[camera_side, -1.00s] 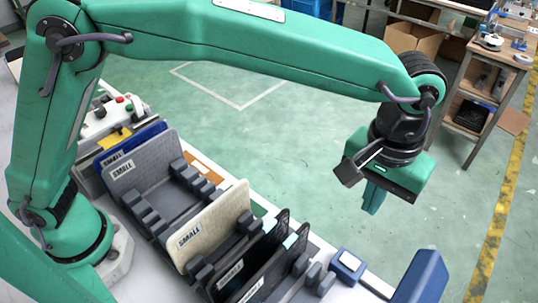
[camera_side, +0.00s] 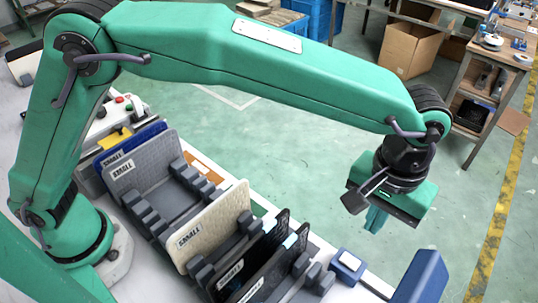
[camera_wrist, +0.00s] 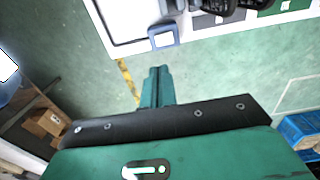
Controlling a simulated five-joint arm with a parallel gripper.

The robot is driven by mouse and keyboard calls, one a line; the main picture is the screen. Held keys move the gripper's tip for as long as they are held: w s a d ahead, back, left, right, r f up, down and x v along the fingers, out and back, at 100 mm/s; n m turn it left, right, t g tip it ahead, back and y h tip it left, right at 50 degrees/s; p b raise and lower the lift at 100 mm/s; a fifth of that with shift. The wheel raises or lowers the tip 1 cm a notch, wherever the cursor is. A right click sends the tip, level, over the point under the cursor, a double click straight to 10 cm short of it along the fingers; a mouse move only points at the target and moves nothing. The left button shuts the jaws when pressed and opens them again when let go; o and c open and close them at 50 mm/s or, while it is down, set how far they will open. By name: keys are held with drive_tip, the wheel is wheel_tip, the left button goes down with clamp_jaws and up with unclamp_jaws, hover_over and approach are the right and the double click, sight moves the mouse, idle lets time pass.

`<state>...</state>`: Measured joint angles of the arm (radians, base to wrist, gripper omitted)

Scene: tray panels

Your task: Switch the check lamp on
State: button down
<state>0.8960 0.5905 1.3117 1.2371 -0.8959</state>
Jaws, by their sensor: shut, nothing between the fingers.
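A small blue box with a pale square top (camera_side: 348,264) stands at the right end of the white table, beside the rack. The same box shows near the top of the wrist view (camera_wrist: 163,38). My gripper (camera_side: 377,222) is shut and empty, pointing down, above and to the right of the box in the side view and apart from it. In the wrist view my gripper's fingers (camera_wrist: 159,72) are together, just below the box in the picture.
A blue upright piece (camera_side: 422,278) stands right of the box. A control box with buttons (camera_side: 112,116) is near my base. Open green floor lies beyond the table.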

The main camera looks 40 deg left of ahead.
sight(348, 258)
wheel_tip(348, 258, down, 12)
drive_tip(key=shift+r, duration=0.1)
idle(0.5)
drive_tip(key=shift+d+f, duration=0.1)
drive_tip(key=shift+f, duration=0.2)
idle(0.3)
drive_tip(key=shift+a+r, duration=0.1)
drive_tip(key=shift+a, duration=0.75)
drive_tip(key=shift+r, duration=0.2)
wheel_tip(348, 258, up, 14)
drive_tip(key=shift+a, duration=0.35)
idle(0.3)
drive_tip(key=shift+f, duration=0.15)
